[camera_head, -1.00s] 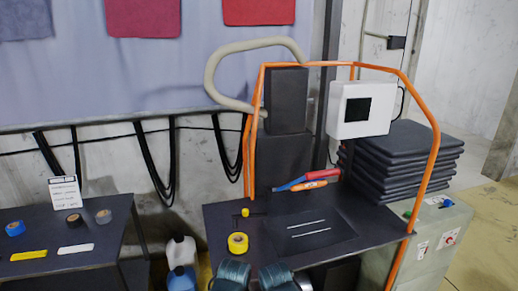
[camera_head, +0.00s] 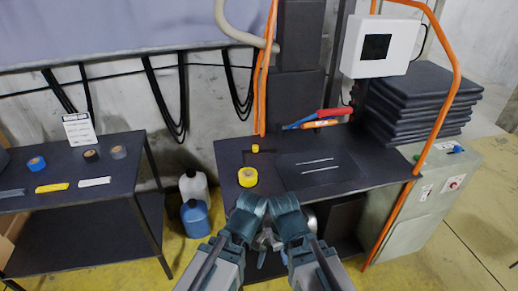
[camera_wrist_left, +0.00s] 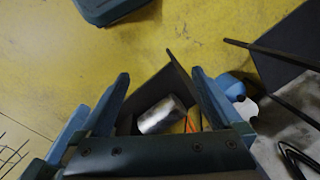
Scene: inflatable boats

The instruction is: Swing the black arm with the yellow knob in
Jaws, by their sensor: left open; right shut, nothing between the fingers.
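A small yellow knob (camera_head: 255,148) shows at the left part of the dark worktable. The black arm (camera_head: 247,157) by it is thin and hard to make out against the dark top. A yellow tape roll (camera_head: 248,177) lies nearer the front edge. My right gripper (camera_head: 278,243) is shut and empty, low in front of the table, partly hidden by my folded arms. My left gripper (camera_wrist_left: 160,77) is open and empty in the left wrist view, its fingers pointing over the yellow floor. Both grippers are apart from the knob.
A side table (camera_head: 90,200) with tapes stands left. Jugs (camera_head: 195,215) stand between the tables. A grey box (camera_head: 425,205) stands right.

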